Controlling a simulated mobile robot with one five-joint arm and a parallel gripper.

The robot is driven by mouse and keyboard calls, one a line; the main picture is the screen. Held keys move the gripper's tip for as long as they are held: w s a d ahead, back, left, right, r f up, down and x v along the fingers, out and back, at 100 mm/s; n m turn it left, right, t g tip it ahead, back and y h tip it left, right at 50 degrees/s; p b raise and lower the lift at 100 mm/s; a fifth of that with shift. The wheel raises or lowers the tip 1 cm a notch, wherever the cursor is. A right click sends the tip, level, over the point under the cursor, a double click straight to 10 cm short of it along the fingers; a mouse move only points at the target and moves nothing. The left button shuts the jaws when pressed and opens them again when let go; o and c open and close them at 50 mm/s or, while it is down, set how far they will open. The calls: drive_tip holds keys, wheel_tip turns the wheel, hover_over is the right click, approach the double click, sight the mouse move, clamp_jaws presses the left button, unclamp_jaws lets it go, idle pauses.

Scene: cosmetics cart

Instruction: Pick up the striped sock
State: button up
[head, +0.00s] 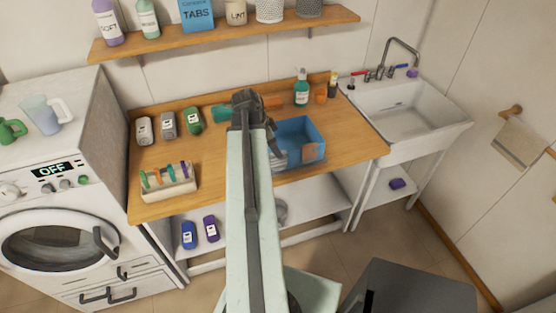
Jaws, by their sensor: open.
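My gripper (254,108) is the dark end of my pale green arm, over the back middle of the wooden counter. It is open, and I see nothing held in it. I cannot make out a striped sock for sure. A blue bin (304,126) stands just right of my gripper, with an orange patch (311,152) and something greyish at its front. A teal item (221,113) and an orange item (273,102) lie at the counter's back, either side of my gripper. My arm hides the middle of the counter.
The wooden counter (215,157) also bears several small bottles, a rack (169,182) and a teal pump bottle (301,88). A washing machine (62,210) stands left, a white sink (402,108) right. A shelf (225,34) with containers hangs above. Bare counter shows left of my arm.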

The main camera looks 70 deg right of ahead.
sight(278, 161)
drive_tip(key=shift+b+x, duration=1.1)
drive_tip(key=shift+x, duration=0.05)
drive_tip(key=shift+d+f, duration=0.1)
drive_tip(key=shift+f, duration=0.2)
drive_tip(key=b+x, duration=0.5)
drive_tip(key=shift+w+f, duration=0.2)
drive_tip(key=shift+r, duration=0.2)
clamp_jaws()
